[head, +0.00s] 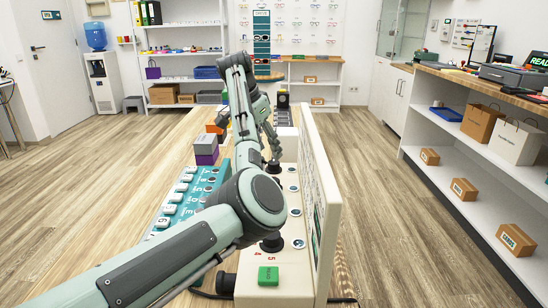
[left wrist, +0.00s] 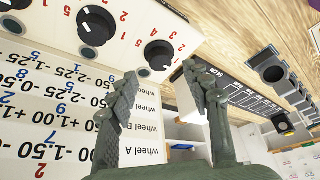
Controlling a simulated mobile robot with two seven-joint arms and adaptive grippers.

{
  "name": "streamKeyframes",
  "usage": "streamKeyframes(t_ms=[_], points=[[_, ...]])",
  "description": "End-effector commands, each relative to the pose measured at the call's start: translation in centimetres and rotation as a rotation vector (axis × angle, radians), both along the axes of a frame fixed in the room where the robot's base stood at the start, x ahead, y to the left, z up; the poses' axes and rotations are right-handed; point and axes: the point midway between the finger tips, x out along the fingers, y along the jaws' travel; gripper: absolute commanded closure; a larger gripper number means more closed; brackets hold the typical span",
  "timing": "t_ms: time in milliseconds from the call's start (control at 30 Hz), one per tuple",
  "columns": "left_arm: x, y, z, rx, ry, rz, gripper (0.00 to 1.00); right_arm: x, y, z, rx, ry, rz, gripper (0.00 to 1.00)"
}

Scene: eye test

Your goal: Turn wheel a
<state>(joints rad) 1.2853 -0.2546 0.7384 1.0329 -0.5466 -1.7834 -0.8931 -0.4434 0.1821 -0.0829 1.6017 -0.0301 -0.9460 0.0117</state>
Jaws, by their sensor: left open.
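A cream console (head: 250,262) with a row of black knobs stands on the wooden table. My left gripper (head: 271,150) points down over a far knob (head: 273,167). In the left wrist view my open left gripper (left wrist: 160,74) has its two fingers apart, with a black knob (left wrist: 158,54) just beyond the tips; I cannot tell whether they touch it. Another knob (left wrist: 98,24) with red numbers lies to its left. A chart (left wrist: 60,110) carries printed "wheel A" and "wheel B" labels. Which knob is wheel A is not clear. My right gripper is not in view.
A green button (head: 268,276) is at the console's near end. An upright cream panel (head: 327,215) runs along its right side. A teal tray (head: 160,228) of white pieces and a grey-and-purple stack (head: 205,150) are on the left. A shelf unit (head: 470,150) stands right.

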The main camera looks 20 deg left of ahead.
Motion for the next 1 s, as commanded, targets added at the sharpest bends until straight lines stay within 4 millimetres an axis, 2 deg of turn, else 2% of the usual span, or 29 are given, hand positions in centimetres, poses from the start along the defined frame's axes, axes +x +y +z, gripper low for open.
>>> streamKeyframes(t_ms=[133,300,633,1000], points=[[0.8,-0.5,-2.3,0.0,0.002,-0.002,0.51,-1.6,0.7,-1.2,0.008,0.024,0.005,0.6],[1.4,-0.8,-3.9,0.0,0.001,0.0,0.51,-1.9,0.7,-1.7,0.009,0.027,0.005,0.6],[1.6,-0.8,-4.3,0.001,-0.001,0.002,0.51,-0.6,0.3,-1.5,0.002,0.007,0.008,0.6],[1.6,-0.8,-4.3,0.0,0.0,0.001,0.95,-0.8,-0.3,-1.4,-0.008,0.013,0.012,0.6]])
